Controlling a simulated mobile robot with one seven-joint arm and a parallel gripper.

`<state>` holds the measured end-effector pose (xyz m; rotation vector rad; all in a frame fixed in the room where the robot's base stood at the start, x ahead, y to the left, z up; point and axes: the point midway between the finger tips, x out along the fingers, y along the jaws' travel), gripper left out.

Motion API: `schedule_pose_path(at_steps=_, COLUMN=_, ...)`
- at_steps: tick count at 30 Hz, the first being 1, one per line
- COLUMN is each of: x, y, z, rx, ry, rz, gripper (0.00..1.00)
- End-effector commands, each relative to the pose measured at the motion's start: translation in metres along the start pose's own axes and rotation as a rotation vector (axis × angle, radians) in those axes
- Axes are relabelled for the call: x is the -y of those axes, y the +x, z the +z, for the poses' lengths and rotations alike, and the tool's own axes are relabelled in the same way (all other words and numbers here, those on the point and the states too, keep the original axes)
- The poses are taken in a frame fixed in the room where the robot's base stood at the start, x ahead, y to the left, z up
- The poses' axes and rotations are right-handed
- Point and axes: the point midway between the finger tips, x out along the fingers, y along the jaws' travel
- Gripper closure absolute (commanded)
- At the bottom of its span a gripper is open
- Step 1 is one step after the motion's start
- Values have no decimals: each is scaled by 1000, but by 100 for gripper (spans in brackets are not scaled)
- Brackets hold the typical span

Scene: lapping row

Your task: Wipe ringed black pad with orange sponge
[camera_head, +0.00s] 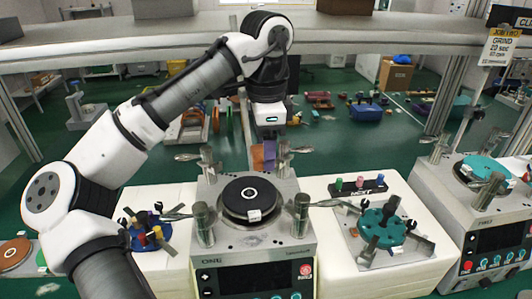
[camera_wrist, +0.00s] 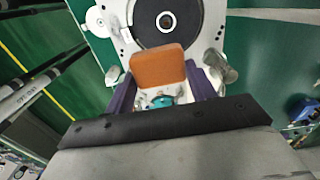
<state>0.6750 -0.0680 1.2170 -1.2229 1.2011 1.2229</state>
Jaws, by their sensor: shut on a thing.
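The ringed black pad (camera_head: 248,196) is a round black disc with a white ring at its middle, on top of the grey machine marked ONE. It also shows at the top of the wrist view (camera_wrist: 167,35), partly cut off. My gripper (camera_head: 263,158) is above the far side of that machine, behind the pad, with purple fingers. The fingers are shut on the orange sponge (camera_wrist: 158,67), seen between them in the wrist view. In the head view, the sponge (camera_head: 270,151) hangs above the pad's level and appears apart from it. Its underside is hidden.
Metal posts (camera_head: 302,212) with levers stand around the pad. A teal fixture (camera_head: 383,224) and a rack marked NEXT (camera_head: 361,190) lie on the right. A blue holder (camera_head: 146,230) is on the left. Machine TWO (camera_head: 490,230) stands at far right. A shelf (camera_head: 400,52) crosses behind.

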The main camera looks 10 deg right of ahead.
Motion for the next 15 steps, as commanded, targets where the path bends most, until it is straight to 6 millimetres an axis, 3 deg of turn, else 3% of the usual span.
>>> schedule_pose_path(at_steps=15, x=0, y=-50, z=0, rx=1, ry=-1, rz=-1, gripper=70)
